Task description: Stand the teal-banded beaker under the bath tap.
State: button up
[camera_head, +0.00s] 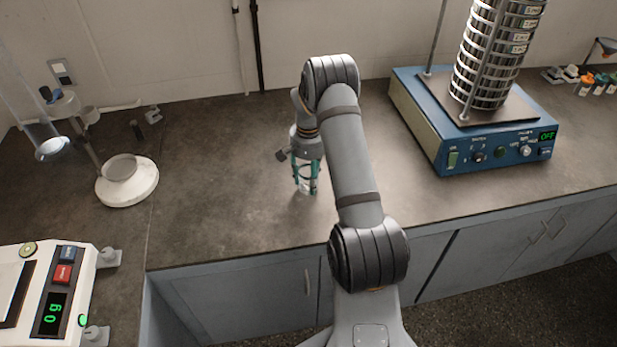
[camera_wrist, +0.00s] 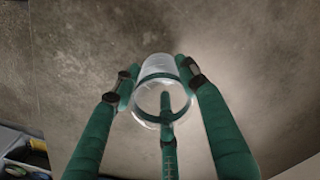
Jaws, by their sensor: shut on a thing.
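The clear glass beaker (camera_wrist: 152,66) with a teal band is held between the dark green fingers of my gripper (camera_wrist: 160,82) in the wrist view. Its round mouth faces the camera. In the head view the beaker (camera_head: 306,188) shows small below my gripper (camera_head: 305,175), over the middle of the bench. I cannot tell whether its base touches the bench top. The fingers hide part of its sides. I see no bath or bath tap in either view.
A blue sieve shaker (camera_head: 492,153) with a tall sieve stack (camera_head: 492,55) stands to the right. A white balance (camera_head: 40,290) is at the lower left. A round white-based stand (camera_head: 135,190) stands at the left. The bench top (camera_head: 220,190) around my gripper is clear.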

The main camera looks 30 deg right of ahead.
jog(key=shift+f, duration=0.1)
jog(key=shift+f, duration=0.1)
jog(key=shift+f+b, duration=0.15)
jog(key=shift+b, duration=0.15)
jog(key=o, duration=1.2)
jog(key=shift+c, duration=0.2)
jog(key=shift+o, duration=0.4)
notch_tip(320, 180, up, 12)
jog(key=shift+r+b, duration=0.25)
jog(key=shift+b, duration=0.2)
